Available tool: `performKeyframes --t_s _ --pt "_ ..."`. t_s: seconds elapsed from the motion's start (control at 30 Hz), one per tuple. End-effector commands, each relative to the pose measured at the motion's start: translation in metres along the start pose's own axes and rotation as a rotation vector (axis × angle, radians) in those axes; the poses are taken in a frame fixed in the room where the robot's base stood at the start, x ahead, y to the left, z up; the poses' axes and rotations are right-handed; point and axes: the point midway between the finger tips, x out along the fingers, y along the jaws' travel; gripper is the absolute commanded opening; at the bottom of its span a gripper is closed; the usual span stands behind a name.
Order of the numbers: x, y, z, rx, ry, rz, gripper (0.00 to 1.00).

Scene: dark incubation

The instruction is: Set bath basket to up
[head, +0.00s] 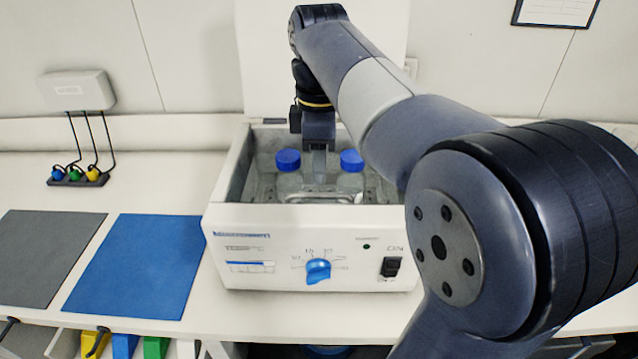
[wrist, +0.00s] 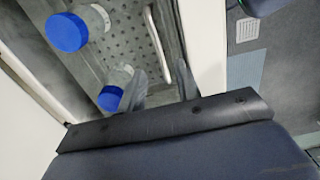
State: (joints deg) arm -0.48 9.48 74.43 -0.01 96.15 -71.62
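The bath basket is a grey metal tray with a perforated floor (wrist: 118,38) inside the open water bath (head: 225,190). It sits low in the bath, below the rim, and carries two blue-capped bottles (head: 288,160) (head: 351,160), also seen in the wrist view (wrist: 68,32) (wrist: 110,98). A thin metal handle bar (wrist: 154,42) runs along the basket's front side. My gripper (head: 319,175) points down into the bath between the bottles. In the wrist view its two grey fingers (wrist: 161,84) are apart, with the bar's near end between them; contact cannot be told.
The bath's front panel has a blue dial (head: 318,270) and a black switch (head: 390,266). A raised white lid (head: 270,60) stands behind. Grey (head: 45,255) and blue (head: 138,265) mats lie on the bench at left. My arm hides the bath's right side.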

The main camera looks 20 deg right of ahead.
Motion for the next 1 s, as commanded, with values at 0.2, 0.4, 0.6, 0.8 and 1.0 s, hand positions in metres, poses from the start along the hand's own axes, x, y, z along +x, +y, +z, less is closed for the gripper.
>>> performKeyframes --t_s 0.2,0.4,0.6,0.8,1.0 --pt "0.038 0.000 0.000 0.000 -0.001 -0.002 0.32" --pt "0.053 0.000 0.000 0.000 0.000 0.000 0.32" --pt "0.055 0.000 0.000 0.001 0.000 0.001 0.32" --pt "0.055 0.000 0.000 0.001 0.000 0.001 0.23" --pt "0.055 0.000 0.000 0.001 0.000 0.001 0.07"
